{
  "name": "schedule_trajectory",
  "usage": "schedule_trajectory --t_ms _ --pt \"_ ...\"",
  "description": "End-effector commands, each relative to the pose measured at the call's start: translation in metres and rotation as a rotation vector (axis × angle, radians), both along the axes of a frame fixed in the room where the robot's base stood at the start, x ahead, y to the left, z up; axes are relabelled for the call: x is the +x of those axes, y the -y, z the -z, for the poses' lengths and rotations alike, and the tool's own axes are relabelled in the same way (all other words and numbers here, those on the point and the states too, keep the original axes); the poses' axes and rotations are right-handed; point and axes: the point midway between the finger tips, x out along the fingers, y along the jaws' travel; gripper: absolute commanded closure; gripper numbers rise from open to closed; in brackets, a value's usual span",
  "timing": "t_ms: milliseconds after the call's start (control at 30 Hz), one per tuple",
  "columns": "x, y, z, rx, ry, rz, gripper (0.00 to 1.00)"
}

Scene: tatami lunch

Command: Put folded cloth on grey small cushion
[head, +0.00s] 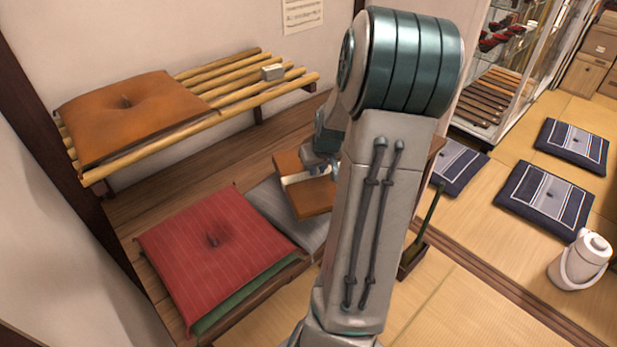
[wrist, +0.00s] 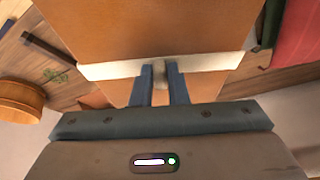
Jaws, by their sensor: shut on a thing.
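The folded cloth (head: 315,200) is a flat orange-brown bundle with a pale band across it. It fills the upper middle of the wrist view (wrist: 150,35). My gripper (wrist: 162,72) is shut on the small raised knot at the middle of the band; my gripper in the head view (head: 322,166) is partly behind my arm. The grey small cushion (head: 268,198) lies just right of the red cushion. The cloth overlaps the grey cushion in the head view; I cannot tell whether it touches it or hangs above. My arm hides the right side of both.
A red cushion (head: 215,250) on a green one (head: 240,296) lies beside the grey cushion. A slatted shelf (head: 215,85) above holds an orange cushion (head: 130,115) and a small grey box (head: 272,72). A round wooden tub (wrist: 20,100) shows in the wrist view.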

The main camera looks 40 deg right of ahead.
Motion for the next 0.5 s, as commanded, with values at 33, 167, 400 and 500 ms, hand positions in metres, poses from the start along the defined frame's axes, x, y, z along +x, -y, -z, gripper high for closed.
schedule_trajectory --t_ms 33,167,400,500 --pt "0.01 -0.001 0.006 0.001 -0.001 -0.004 1.0" --pt "0.027 -0.001 0.016 -0.001 0.001 -0.003 1.0" --pt "0.038 -0.001 0.027 0.0 -0.001 0.001 1.0" --pt "0.038 -0.002 0.042 0.003 -0.002 0.001 1.0"
